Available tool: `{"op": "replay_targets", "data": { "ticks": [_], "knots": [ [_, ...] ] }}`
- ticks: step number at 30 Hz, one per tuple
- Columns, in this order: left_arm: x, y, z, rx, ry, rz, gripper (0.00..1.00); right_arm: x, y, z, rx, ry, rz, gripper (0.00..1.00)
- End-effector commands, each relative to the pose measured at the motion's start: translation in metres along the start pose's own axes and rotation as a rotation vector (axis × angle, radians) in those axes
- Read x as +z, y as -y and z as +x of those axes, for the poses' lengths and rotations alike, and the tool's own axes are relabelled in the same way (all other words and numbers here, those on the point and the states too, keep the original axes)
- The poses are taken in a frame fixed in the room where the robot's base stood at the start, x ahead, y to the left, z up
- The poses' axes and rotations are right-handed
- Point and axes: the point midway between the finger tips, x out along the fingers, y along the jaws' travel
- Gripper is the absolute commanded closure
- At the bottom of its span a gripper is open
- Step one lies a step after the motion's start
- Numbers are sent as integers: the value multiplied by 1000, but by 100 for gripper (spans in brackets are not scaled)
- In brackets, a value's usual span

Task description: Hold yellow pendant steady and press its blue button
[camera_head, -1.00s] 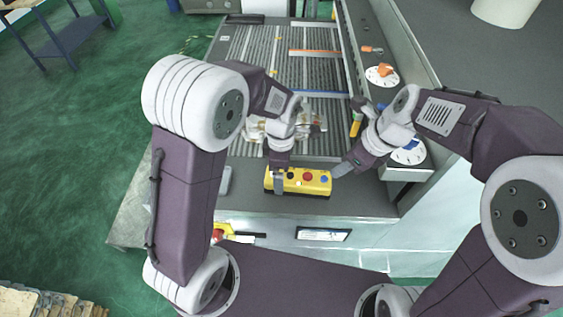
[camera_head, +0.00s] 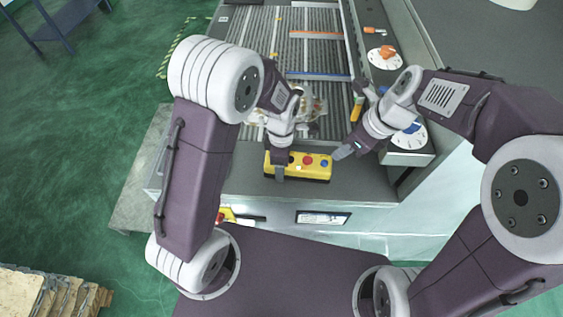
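The yellow pendant (camera_head: 313,175) lies on the dark front ledge of the machine, its long side running left to right. Its blue button (camera_head: 323,164) is near the right end, with a red button (camera_head: 308,160) beside it. My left gripper (camera_head: 280,164) is at the pendant's left end, with one finger against the front side; it looks shut on the pendant, and its far finger is hidden. My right gripper (camera_head: 342,153) looks shut and empty. Its tip is just right of the blue button, close to the pendant's right end; a gap to the button shows.
Behind is a slatted bed (camera_head: 320,60) with a clear-wrapped object (camera_head: 312,108) on it. A white dial with an orange knob (camera_head: 386,56) and one with a blue knob (camera_head: 411,134) are on the right. A yellow-and-black tool (camera_head: 357,109) lies near my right gripper.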

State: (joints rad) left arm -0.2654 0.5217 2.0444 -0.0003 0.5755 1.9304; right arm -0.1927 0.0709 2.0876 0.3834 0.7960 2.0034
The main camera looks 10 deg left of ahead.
Motion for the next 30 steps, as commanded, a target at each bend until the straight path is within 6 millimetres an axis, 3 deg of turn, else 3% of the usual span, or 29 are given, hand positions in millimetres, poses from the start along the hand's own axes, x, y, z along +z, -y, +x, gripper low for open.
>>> {"op": "replay_targets", "data": {
  "ticks": [1, 3, 30],
  "knots": [
    [0, 0, 0, 0, 0, 0, 100, 0, 0, 0, 0, 0, 0, 86],
    [0, 0, 0, 0, 0, 0, 100, 0, 0, 0, 0, 0, 0, 100],
    [0, 0, 0, 0, 0, -1, 100, 0, 0, 0, 0, 0, 0, 100]
  ]
}}
